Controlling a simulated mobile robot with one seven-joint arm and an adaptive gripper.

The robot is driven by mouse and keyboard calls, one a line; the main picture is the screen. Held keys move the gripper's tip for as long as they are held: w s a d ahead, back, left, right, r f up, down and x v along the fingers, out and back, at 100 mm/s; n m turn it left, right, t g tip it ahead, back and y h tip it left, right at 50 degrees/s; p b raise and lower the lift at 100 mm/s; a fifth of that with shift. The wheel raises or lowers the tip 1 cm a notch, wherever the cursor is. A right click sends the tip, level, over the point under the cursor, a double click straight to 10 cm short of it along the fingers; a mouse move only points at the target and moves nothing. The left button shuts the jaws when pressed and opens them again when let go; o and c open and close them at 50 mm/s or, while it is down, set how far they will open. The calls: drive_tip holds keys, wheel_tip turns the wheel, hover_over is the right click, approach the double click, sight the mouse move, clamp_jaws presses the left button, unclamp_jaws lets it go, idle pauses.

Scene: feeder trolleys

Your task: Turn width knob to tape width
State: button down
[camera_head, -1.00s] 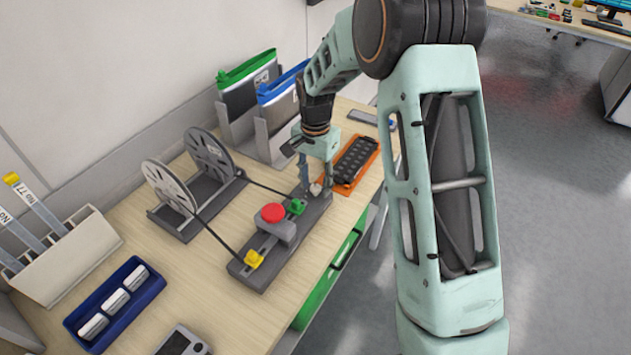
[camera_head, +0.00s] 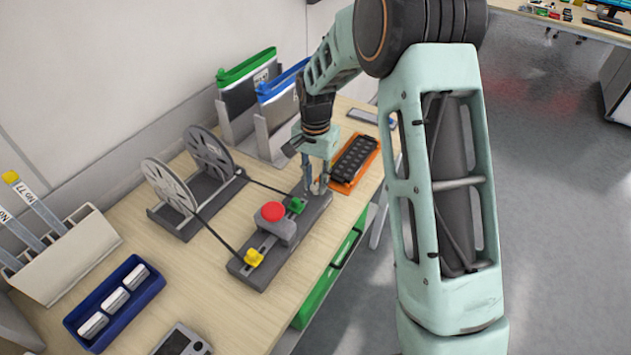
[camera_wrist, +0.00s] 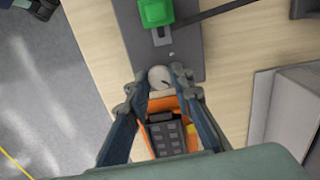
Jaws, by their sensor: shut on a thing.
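The width knob (camera_wrist: 159,77) is a small round light-grey dial with a dark mark at its right, on the end of the grey splicing base (camera_head: 262,270). My gripper (camera_wrist: 160,80) is shut on the knob, with one finger on each side. In the head view my gripper (camera_head: 316,188) points down at the far end of the base, and its fingers mostly hide the knob. A green clamp (camera_wrist: 156,13) sits beside the knob on the base; a red button (camera_head: 273,211) and a yellow clamp (camera_head: 253,258) are farther along. Tape widths printed at the dial are too small to read.
An orange tray with a black part (camera_head: 353,162) lies close beyond my gripper. Two tape reels (camera_head: 170,187) stand on a holder, with dark tape running to the base. A blue bin (camera_head: 150,288) and upright folders (camera_head: 247,90) are also on the table.

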drive_tip(key=n+b, duration=0.1)
drive_tip(key=n, duration=0.3)
drive_tip(key=shift+n, duration=0.4)
drive_tip(key=n+b, duration=0.1)
drive_tip(key=n, duration=0.7)
drive_tip(key=shift+n, duration=2.3)
drive_tip(key=c, duration=1.7)
unclamp_jaws()
